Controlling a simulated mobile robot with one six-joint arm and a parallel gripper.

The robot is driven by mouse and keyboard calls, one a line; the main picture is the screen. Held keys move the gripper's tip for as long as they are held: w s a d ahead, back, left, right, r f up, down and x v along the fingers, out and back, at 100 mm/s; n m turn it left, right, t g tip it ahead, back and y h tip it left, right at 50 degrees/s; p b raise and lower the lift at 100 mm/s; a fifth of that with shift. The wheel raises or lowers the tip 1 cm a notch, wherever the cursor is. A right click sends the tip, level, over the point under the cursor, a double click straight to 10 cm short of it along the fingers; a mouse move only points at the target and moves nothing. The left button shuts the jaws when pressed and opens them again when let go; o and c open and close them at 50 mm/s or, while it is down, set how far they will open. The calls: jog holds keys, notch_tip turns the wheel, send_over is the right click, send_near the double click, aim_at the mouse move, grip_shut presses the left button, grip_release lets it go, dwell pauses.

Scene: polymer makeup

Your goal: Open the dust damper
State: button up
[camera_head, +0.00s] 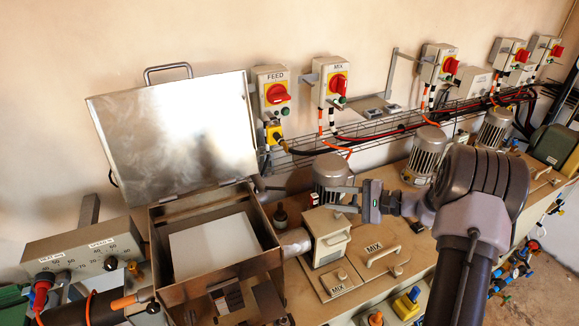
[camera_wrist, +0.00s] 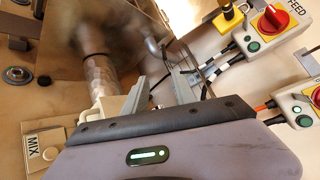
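No label reading dust damper is legible, so I cannot tell which part is the damper. My gripper (camera_head: 332,199) is open and empty, its fingers pointing left above the beige box (camera_head: 327,237) beside the metal hopper. In the wrist view the two fingers of my gripper (camera_wrist: 160,90) stand apart with nothing held between them. A round metal duct (camera_head: 294,242) joins the hopper's right side to the beige box. The duct also shows in the wrist view (camera_wrist: 99,76), left of the fingers. An orange-ended bar (camera_head: 130,300) shows at lower left, far from my gripper.
The hopper (camera_head: 265,263) has its lid (camera_head: 175,135) raised. A FEED switch box (camera_head: 272,92) and a MIX switch box (camera_head: 330,82) hang on the wall. Grey motors (camera_head: 330,172) stand behind my gripper. A MIX-labelled cover with a handle (camera_head: 383,255) lies below it.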

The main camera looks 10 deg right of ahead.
aim_at(284, 189)
jog(key=x, duration=1.1)
jog(key=r+x, duration=0.1)
jog(key=x, duration=0.5)
jog(key=shift+w+a+f, duration=0.1)
jog(key=shift+w+a, duration=0.1)
jog(key=shift+w, duration=0.15)
grip_shut()
